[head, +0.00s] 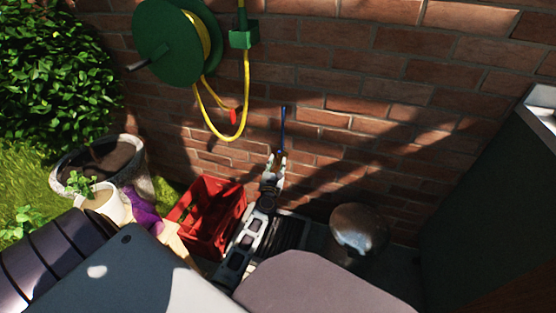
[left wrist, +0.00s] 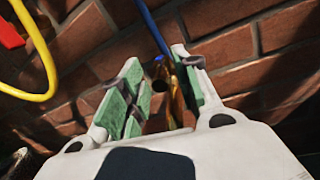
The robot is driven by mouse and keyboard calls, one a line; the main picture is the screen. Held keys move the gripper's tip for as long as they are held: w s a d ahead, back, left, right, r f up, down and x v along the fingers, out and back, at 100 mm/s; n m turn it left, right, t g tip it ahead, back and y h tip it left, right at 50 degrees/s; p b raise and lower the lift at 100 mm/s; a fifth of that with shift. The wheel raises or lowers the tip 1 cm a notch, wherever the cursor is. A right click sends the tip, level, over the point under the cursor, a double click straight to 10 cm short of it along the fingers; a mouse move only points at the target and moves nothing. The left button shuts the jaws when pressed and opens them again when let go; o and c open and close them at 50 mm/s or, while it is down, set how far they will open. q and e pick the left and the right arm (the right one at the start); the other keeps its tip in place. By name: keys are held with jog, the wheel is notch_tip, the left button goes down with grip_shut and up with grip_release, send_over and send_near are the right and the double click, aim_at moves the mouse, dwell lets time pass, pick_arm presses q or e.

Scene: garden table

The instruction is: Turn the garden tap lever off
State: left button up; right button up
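The brass garden tap (left wrist: 175,98) sits low on the brick wall, partly hidden by my left gripper. A thin blue bar, seemingly its lever (head: 283,130), points up along the wall. In the left wrist view the blue lever (left wrist: 152,27) runs from the top edge down to the brass tap. My left gripper (head: 276,160) is at the lever's lower end. In the left wrist view its green-padded fingers (left wrist: 158,66) are apart, with the brass part showing between them, close to the right finger. Contact cannot be told. My right gripper is not in view.
A green hose reel (head: 172,45) with a yellow hose (head: 246,85) hangs on the wall. A red crate (head: 185,213) stands left of my left arm, near plant pots (head: 150,180). A shiny metal dome (head: 358,228) stands to the right. The wall right of the lever is clear.

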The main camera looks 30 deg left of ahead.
aim_at(279, 154)
pick_arm(q)
jog(key=shift+x, duration=1.8)
grip_shut()
